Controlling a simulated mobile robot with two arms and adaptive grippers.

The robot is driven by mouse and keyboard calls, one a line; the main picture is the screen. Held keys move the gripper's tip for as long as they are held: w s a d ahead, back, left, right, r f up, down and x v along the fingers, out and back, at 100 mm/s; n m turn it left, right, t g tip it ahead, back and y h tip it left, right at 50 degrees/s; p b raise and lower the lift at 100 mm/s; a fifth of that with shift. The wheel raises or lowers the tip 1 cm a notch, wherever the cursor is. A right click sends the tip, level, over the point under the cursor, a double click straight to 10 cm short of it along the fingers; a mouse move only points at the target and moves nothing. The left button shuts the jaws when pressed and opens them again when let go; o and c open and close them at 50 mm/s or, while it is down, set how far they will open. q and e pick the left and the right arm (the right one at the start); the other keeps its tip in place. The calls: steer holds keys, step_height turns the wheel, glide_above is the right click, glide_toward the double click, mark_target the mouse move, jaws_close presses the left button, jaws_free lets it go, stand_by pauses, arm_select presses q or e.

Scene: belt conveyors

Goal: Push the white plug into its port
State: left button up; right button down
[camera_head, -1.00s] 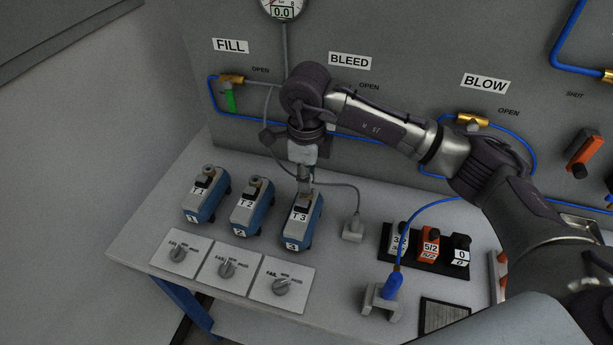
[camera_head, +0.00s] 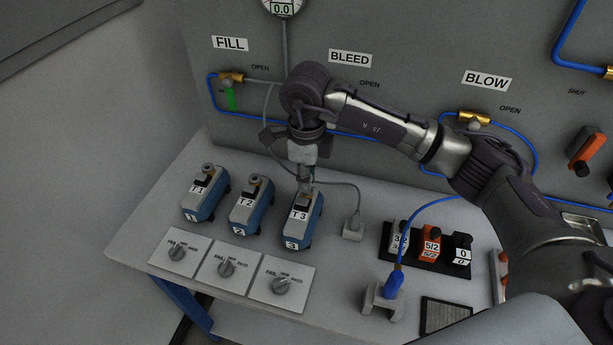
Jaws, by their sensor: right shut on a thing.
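My right gripper (camera_head: 304,172) points down over the blue and grey T3 unit (camera_head: 301,222), at its far top end. It is shut on a small pale piece that I take for the white plug (camera_head: 305,181). The gripper hides most of it, so I cannot tell how deep it sits. A thin grey cable (camera_head: 338,184) passes at the gripper and runs right to a pale block (camera_head: 353,229) on the table. My left gripper is not in view.
Similar units T1 (camera_head: 205,197) and T2 (camera_head: 250,207) stand to the left. Three knob plates lie in front. A blue plug (camera_head: 393,284) on a blue cable stands in a grey holder (camera_head: 380,306). Several labelled switches (camera_head: 432,245) are at the right. The grey panel rises behind.

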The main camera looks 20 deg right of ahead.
steer(key=shift+f, duration=0.15)
steer(key=c, duration=0.6)
jaws_free()
steer(key=shift+r, duration=0.2)
steer(key=shift+r+p, duration=1.65)
steer(key=shift+r, duration=1.75)
steer(key=shift+f, duration=0.1)
